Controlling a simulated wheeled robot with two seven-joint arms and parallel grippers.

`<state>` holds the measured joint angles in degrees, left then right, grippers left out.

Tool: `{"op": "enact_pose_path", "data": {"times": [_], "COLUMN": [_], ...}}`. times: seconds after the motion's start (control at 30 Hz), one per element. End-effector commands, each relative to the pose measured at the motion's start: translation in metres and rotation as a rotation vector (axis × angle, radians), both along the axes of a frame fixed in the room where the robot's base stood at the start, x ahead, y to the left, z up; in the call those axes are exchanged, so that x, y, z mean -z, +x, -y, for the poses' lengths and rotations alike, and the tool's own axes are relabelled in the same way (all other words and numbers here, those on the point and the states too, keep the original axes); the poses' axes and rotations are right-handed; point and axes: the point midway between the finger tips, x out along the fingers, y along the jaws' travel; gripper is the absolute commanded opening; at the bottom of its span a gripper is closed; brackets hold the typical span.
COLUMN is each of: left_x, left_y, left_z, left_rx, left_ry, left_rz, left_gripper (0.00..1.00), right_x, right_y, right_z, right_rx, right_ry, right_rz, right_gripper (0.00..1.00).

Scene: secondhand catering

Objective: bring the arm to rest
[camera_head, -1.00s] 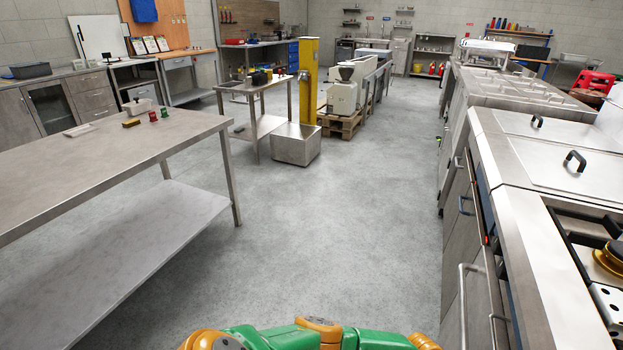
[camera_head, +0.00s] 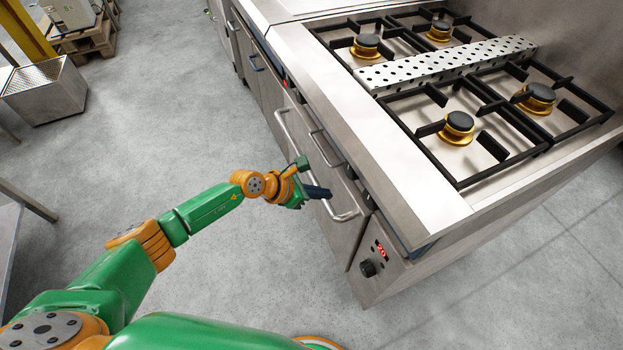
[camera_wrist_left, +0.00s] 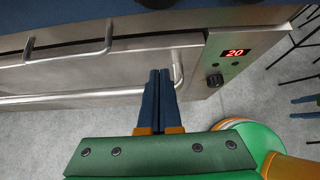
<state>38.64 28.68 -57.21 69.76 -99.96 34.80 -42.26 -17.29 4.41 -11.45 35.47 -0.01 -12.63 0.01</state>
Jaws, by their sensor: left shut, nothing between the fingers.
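My left arm, green and orange, reaches in from the lower left in the head view. My left gripper (camera_head: 318,192) is shut and empty, with its dark fingers close together in front of the stove's oven door. In the left wrist view the fingers (camera_wrist_left: 159,88) point at the oven door (camera_wrist_left: 120,84), next to the right end of its handle (camera_wrist_left: 180,68). Whether the fingertips touch the door or handle I cannot tell. My right gripper is not in view.
The stove (camera_head: 432,190) has several gas burners and a control panel with a red display reading 20 (camera_head: 380,251). A steel box (camera_head: 45,92) stands on the floor at the upper left, near a wooden pallet (camera_head: 88,40). Grey floor (camera_head: 180,110) is clear left of the stove.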

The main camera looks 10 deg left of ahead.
Motion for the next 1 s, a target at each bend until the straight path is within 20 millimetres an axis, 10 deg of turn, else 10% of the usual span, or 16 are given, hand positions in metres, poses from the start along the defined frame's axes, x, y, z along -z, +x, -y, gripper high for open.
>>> {"op": "enact_pose_path", "data": {"times": [0.2, 0.47, 0.6, 0.77, 0.97, 1.0], "left_x": [-0.044, -0.053, -0.040, 0.066, 0.193, 0.209], "left_y": [-0.007, -0.009, -0.012, -0.037, -0.189, -0.225], "left_z": [-0.010, -0.012, 0.004, -0.067, -0.136, -0.141], "left_rx": [0.002, -0.007, -0.308, -1.368, -2.393, 2.461], "left_ry": [0.004, -0.005, -0.397, -1.190, -1.520, 1.476], "left_rz": [0.000, -0.010, -0.282, -0.900, -1.141, 1.097], "left_gripper": [0.00, 0.00, 0.00, 0.00, 0.00, 0.00], "right_x": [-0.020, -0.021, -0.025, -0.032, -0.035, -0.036], "right_y": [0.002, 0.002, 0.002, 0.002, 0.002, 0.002], "right_z": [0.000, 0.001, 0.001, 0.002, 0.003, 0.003], "right_rx": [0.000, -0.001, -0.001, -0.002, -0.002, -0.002], "right_ry": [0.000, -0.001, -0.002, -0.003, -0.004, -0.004], "right_rz": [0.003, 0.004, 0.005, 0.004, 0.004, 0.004], "right_gripper": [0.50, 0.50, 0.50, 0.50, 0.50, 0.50]}}
